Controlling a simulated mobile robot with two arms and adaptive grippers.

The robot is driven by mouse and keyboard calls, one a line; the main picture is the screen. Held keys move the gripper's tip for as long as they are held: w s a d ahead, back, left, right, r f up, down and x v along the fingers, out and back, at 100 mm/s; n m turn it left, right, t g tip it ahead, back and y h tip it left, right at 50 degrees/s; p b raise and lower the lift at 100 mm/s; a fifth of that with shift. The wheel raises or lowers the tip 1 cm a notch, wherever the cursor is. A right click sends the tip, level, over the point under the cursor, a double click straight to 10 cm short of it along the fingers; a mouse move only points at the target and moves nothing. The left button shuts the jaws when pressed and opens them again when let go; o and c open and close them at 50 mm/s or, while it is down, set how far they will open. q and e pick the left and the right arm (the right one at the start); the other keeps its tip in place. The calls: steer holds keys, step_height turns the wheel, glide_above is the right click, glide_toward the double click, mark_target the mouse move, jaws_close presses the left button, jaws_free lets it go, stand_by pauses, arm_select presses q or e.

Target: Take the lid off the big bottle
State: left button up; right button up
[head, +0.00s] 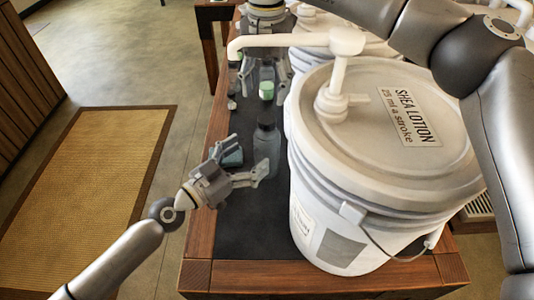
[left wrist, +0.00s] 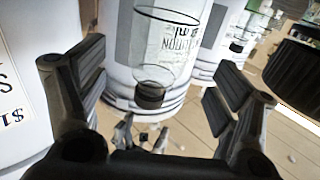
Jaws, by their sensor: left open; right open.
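A clear bottle with a dark lid (head: 267,146) stands upright on the dark mat, close to the big white bucket. In the left wrist view, which looks upside down, the clear bottle (left wrist: 168,45) shows ahead between my fingers, its dark lid (left wrist: 150,95) lower in the picture. My left gripper (head: 246,160) is open at the bottle's left, one finger overlapping its lower part in the head view; I cannot tell whether they touch. My right gripper (head: 265,82) is open, pointing down farther back, above or behind a green-capped bottle (head: 266,91).
The white shea lotion bucket (head: 335,215) with its pump (head: 335,75) fills the table's right side, its spout reaching left over the bottles. More white buckets stand behind. A bluish object (head: 230,153) shows by my left gripper. The mat's front (head: 245,235) is clear.

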mark_target(257, 149)
arm_select(q)
steer(key=shift+x, duration=2.7)
steer(key=c, duration=1.9)
jaws_close()
arm_select(e)
steer(key=m, duration=0.4)
steer(key=shift+f, duration=4.05)
steer(key=shift+c, duration=0.4)
